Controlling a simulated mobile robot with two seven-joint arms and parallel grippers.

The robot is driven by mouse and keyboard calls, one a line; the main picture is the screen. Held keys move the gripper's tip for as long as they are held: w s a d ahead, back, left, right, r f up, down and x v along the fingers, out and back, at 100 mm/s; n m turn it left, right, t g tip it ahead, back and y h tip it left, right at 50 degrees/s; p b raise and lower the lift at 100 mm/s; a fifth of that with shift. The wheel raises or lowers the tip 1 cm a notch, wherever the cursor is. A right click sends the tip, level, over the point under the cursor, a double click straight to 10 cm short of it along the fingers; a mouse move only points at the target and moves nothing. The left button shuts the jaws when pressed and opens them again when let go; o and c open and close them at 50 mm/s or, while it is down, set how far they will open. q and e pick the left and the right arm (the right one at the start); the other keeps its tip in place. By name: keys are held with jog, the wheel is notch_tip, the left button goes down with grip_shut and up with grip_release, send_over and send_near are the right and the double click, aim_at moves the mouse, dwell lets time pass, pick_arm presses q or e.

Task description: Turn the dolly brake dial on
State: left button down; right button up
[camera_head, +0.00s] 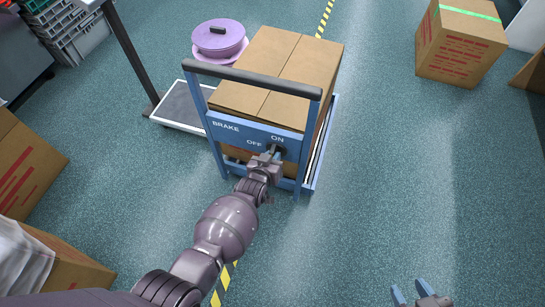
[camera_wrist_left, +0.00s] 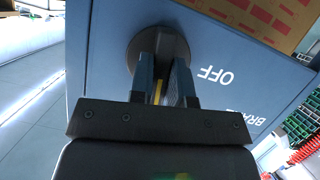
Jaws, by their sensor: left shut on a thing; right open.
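The blue dolly (camera_head: 215,140) stands in the middle of the head view with a panel reading BRAKE, OFF and ON. The dark brake dial (camera_head: 280,149) is by the OFF and ON words, partly hidden by my left gripper (camera_head: 268,158). In the left wrist view the round dial (camera_wrist_left: 160,38) sits on the blue panel (camera_wrist_left: 105,70), near the word OFF. My left gripper (camera_wrist_left: 165,75) is shut on the dial's grip, with a yellow strip showing between the fingers. Which way the dial points is unclear. My right gripper (camera_head: 422,292) is open and empty at the lower right.
Cardboard boxes (camera_head: 285,65) load the dolly under its black handle (camera_head: 250,78). Other cartons (camera_head: 458,45) lie right and left. Floor right of the dolly is clear.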

pick_arm(q)
jog(key=c, duration=1.1)
grip_release()
jog(key=shift+p+v, duration=2.35)
jog(key=shift+v, duration=3.05)
pick_arm(e)
jog(key=shift+s+d+r+m+g, duration=0.15)
jog(key=shift+s+d+m, duration=0.2)
jog(key=shift+s, duration=0.15)
jog(key=shift+s+d+r+m+g, duration=0.15)
jog(key=shift+s+d+m, duration=0.05)
jog(key=shift+s+m, duration=0.2)
jog(key=shift+w, duration=0.1)
